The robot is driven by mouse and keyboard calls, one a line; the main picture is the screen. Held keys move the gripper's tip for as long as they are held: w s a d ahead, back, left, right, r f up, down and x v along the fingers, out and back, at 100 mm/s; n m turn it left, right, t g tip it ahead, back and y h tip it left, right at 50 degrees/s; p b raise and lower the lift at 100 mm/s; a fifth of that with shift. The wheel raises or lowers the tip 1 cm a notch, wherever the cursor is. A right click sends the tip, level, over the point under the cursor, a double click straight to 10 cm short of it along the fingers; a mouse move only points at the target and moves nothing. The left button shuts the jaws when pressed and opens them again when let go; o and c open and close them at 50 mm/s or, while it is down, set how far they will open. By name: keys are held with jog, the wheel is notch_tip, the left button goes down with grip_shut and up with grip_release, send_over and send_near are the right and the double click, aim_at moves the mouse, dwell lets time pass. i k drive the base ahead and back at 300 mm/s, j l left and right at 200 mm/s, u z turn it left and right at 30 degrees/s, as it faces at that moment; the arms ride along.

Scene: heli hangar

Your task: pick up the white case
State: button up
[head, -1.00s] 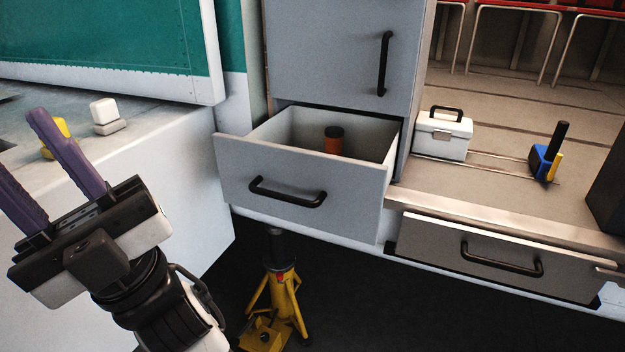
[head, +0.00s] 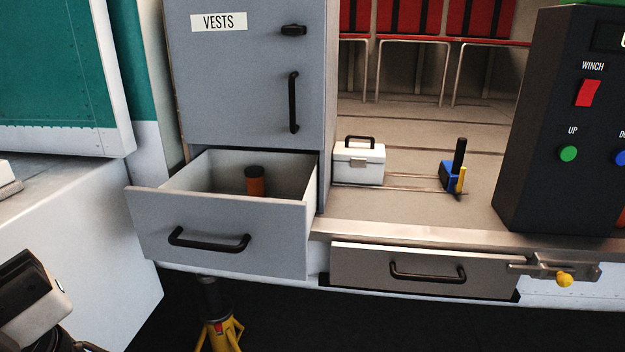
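The white case (head: 358,166) is a small box with a black top handle and a grey latch. It stands upright on the cabin floor, just right of the grey cabinet, and nothing holds it. Part of my arm's end shows at the lower left edge in the head view, well away from the case. The gripper's fingers are outside the picture.
An open drawer (head: 215,236) holding an orange cylinder (head: 255,182) juts out left of the case. A blue tool (head: 451,176) stands right of it. The winch control box (head: 543,130) is farther right. A shut drawer (head: 425,270) lies below the floor edge. A yellow stand (head: 220,335) is below.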

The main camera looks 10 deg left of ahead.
aim_at(353, 162)
jog(key=i+l, duration=0.1)
jog(key=l, duration=0.75)
jog(key=i+l, duration=0.15)
jog(key=l, duration=0.3)
jog(key=l+u, duration=0.55)
jog(key=l, duration=0.2)
jog(key=u, duration=0.6)
jog(key=i, duration=1.55)
